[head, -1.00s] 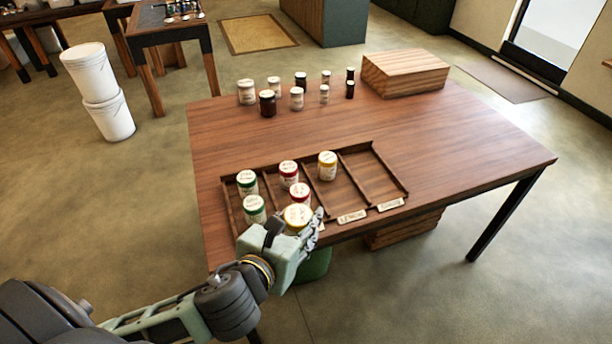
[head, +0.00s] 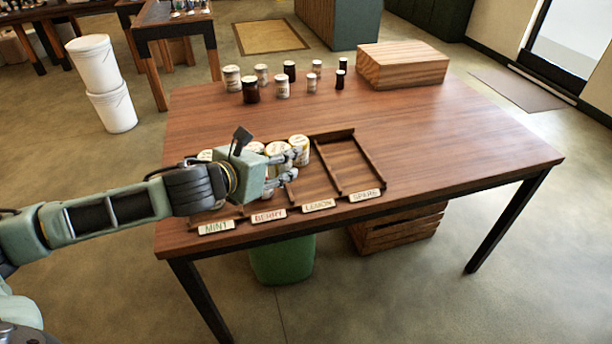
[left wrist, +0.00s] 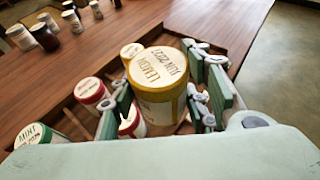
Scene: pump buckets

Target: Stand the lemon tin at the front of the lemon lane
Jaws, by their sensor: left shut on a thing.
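My left gripper (head: 284,166) is shut on a lemon tin, a yellow-lidded tin marked LEMON (left wrist: 158,85). The wrist view shows the tin upright between the fingers (left wrist: 160,108). In the head view the held tin (head: 277,149) is partly hidden by the fingers. Another yellow-lidded tin (head: 299,144) stands just beyond it, towards the back of the lemon lane. The lemon lane's label (head: 319,205) is on the tray's front edge, with bare lane floor behind it. I cannot tell whether the held tin touches the tray. My right gripper is not in view.
Red-lidded berry tins (left wrist: 90,91) and a green-lidded mint tin (left wrist: 38,136) stand left of the held tin. The spare lane (head: 350,165) is empty. Several jars (head: 251,91) and a wooden box (head: 402,65) stand at the table's back. The right side of the table is clear.

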